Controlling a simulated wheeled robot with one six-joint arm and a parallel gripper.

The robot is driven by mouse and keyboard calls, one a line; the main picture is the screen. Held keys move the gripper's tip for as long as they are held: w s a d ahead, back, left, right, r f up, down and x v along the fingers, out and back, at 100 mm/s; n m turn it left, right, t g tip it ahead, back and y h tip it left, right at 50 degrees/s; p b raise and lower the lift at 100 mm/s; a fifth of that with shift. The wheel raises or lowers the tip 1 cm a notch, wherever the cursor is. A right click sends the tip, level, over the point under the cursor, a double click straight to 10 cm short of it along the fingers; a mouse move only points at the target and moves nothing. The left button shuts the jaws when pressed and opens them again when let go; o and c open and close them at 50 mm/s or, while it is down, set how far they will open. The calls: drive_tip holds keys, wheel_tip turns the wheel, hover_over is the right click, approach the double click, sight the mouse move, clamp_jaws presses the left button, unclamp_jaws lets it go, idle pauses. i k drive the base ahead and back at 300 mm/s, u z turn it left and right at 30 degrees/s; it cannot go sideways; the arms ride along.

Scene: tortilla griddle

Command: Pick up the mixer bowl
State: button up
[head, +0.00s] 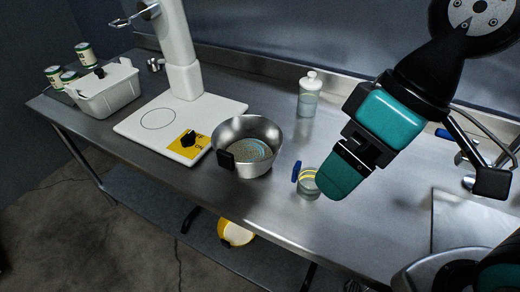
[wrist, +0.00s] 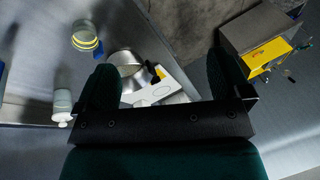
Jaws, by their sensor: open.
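The mixer bowl (head: 268,165) is a round metal bowl with a black handle on its front left side. It stands upright on the steel table, just right of the white mixer base (head: 215,112), with something bluish and speckled inside. In the wrist view the bowl (wrist: 122,66) shows beyond the left finger, partly covered by it. My gripper (head: 338,176) is to the right of the bowl and apart from it, above the table. In the wrist view its two green fingers (wrist: 165,80) are spread wide with nothing held between them.
A glass jar (head: 309,187) with yellow bands and a blue part stands between bowl and gripper. A white-capped bottle (head: 309,97) stands behind. A white caddy (head: 108,95) and several cans are far left. A pale board (head: 470,225) lies right. The table's front edge runs before the bowl.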

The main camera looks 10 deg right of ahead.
sight(247, 146)
drive_tip(key=k, duration=1.3)
drive_tip(key=u, duration=0.5)
drive_tip(key=i, duration=0.6)
drive_tip(key=u, duration=0.6)
drive_tip(key=i, duration=0.65)
drive_tip(key=z, duration=0.05)
